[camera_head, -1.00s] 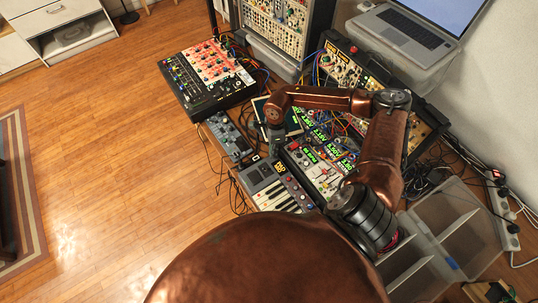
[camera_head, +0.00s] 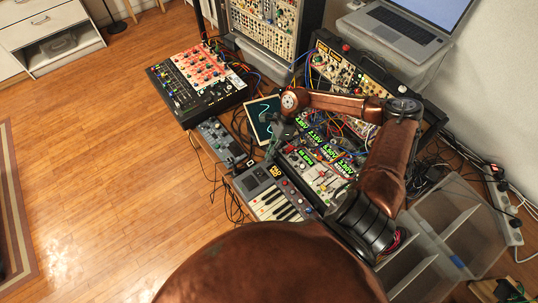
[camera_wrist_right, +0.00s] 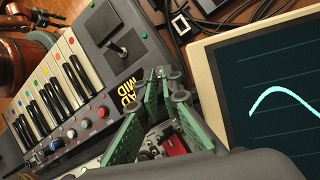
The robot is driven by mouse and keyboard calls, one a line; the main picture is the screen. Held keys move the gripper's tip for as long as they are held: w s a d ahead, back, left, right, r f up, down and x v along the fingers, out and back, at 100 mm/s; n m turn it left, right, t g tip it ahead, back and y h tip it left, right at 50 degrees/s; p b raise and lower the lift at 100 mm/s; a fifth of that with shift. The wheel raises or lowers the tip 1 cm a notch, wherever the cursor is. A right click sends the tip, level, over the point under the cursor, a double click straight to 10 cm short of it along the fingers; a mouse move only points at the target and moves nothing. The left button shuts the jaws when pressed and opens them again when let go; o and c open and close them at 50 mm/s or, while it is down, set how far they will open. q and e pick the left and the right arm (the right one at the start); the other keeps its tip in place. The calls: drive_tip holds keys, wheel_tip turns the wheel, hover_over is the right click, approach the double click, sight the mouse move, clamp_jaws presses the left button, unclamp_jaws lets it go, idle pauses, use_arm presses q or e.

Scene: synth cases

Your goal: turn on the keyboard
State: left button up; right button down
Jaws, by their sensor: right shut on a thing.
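The keyboard (camera_head: 268,192) is a grey case with black and white keys and a yellow label. In the right wrist view the keyboard (camera_wrist_right: 92,28) fills the left side, with a small dark lever switch (camera_wrist_right: 117,48) on its top panel. My right gripper (camera_head: 276,148) is beyond the keyboard's far end. Its green fingers (camera_wrist_right: 167,86) show in the right wrist view near the yellow label, apart from the lever. They are shut, apparently on the keyboard's edge; the contact is partly hidden. My left gripper is not in view.
A tablet-like screen (camera_head: 263,110) with a light curve stands close behind the right gripper. Synth modules (camera_head: 325,165) with cables crowd the right side. A mixer (camera_head: 195,82) and small grey box (camera_head: 218,140) lie left. The wooden floor (camera_head: 90,160) is clear at left.

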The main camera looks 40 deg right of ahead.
drive_tip(key=c, duration=2.1)
unclamp_jaws()
drive_tip(key=v, duration=0.7)
drive_tip(key=shift+d+r, duration=0.2)
drive_tip(key=shift+r, duration=0.25)
